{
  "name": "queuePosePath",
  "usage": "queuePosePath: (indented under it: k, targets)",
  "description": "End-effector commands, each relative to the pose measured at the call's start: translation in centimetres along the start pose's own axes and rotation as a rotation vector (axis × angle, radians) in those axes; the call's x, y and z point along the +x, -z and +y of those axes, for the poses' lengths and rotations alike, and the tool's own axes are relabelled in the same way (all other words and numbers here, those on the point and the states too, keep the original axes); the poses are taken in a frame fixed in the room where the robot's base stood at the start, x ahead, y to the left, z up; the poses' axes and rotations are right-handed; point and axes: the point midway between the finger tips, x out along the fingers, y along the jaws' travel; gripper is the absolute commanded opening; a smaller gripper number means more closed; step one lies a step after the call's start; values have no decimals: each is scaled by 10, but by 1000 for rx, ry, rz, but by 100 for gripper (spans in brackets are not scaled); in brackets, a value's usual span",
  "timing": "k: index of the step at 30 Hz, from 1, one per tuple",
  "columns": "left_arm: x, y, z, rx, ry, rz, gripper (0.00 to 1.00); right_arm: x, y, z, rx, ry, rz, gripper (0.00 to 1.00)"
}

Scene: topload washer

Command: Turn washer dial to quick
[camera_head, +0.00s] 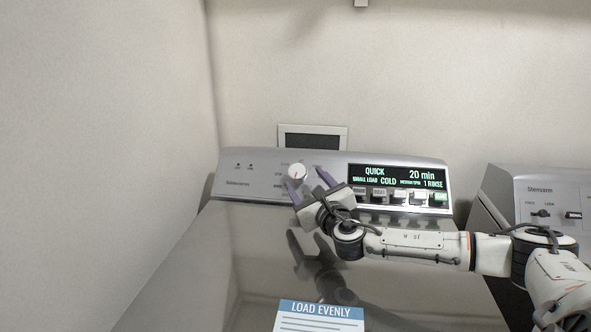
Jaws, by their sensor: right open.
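The washer dial (297,172) is a round white knob with a small red mark, on the grey control panel at the back of the washer (190,270). The panel's display (398,177) is lit and reads QUICK, 20 min, SMALL LOAD, COLD, 1 RINSE. My right gripper (308,179) comes in from the right, with its two purple-grey fingers spread apart. One finger is just below the dial and the other to its right. The knob shows between them; I cannot tell whether they touch it. My left gripper is not in view.
A row of buttons (395,196) runs below the display. A second machine (540,200) stands at the right. A LOAD EVENLY label (320,315) lies on the shiny lid. A wall rises close on the left. A framed wall plate (312,135) is behind the panel.

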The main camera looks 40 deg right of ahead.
Motion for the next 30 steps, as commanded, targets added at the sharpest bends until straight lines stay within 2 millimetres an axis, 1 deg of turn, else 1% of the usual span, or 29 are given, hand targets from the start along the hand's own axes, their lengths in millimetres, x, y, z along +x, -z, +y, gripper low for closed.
queuePosePath:
  k: [1, 3, 6, 10, 15, 19, 24, 25, 26, 30]
  targets:
    - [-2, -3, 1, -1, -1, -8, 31, 10, -1, 0, 5, 3, -1, 60]
    - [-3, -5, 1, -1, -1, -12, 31, 23, -2, 0, 5, 3, -1, 60]
    - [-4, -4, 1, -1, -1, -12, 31, 39, -1, 0, 4, 3, 0, 60]
    - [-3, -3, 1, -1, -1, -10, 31, 55, -1, 0, 2, 2, -1, 60]
    - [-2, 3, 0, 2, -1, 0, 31, 66, 0, 0, 0, 0, 0, 60]
    - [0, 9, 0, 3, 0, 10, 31, 68, 0, 1, 0, -1, 0, 60]
    - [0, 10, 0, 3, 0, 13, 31, 68, 0, 1, 0, -1, 0, 60]
    - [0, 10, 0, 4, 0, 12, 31, 68, 0, 1, 0, -1, 0, 59]
    - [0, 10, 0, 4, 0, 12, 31, 68, 0, 1, 0, -1, 0, 54]
    - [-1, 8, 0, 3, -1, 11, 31, 68, 0, 0, 0, -1, 0, 30]
